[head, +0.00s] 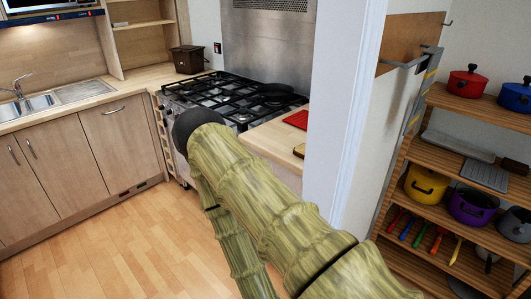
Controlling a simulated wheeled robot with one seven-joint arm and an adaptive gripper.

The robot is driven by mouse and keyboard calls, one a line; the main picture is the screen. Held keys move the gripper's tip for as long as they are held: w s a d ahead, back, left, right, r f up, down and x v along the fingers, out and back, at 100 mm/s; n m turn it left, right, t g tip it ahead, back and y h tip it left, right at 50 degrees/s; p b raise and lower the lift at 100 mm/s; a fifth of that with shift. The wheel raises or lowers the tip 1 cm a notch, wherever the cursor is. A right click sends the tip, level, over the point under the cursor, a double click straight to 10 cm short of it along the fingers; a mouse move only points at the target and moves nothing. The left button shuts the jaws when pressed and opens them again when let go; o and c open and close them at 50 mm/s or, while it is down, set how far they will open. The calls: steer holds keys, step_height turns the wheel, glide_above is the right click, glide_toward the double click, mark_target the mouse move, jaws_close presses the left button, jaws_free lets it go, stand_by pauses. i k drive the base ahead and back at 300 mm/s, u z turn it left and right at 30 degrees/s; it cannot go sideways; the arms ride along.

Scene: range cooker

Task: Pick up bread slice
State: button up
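A small tan and brown piece (299,151), which may be the bread slice, lies on the wooden counter to the right of the cooker. The white wall edge cuts off its right side, so I cannot be sure what it is. My arm crosses the middle of the head view from the lower right, with a dark rounded joint at its top and another link running down from there. My gripper is not in view.
The range cooker (215,97) carries a dark pan (275,92). A red item (296,119) lies on the right counter. A white wall edge (345,130) separates this counter from wooden shelves (470,140) with coloured pots. Open wood floor (90,250) lies at the lower left.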

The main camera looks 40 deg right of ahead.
mark_target(300, 151)
steer(key=u, duration=0.8)
steer(key=i, duration=1.35)
steer(key=z, duration=3)
steer(key=k, duration=0.35)
steer(key=u, duration=0.7)
steer(key=i, duration=0.95)
steer(key=u, duration=0.15)
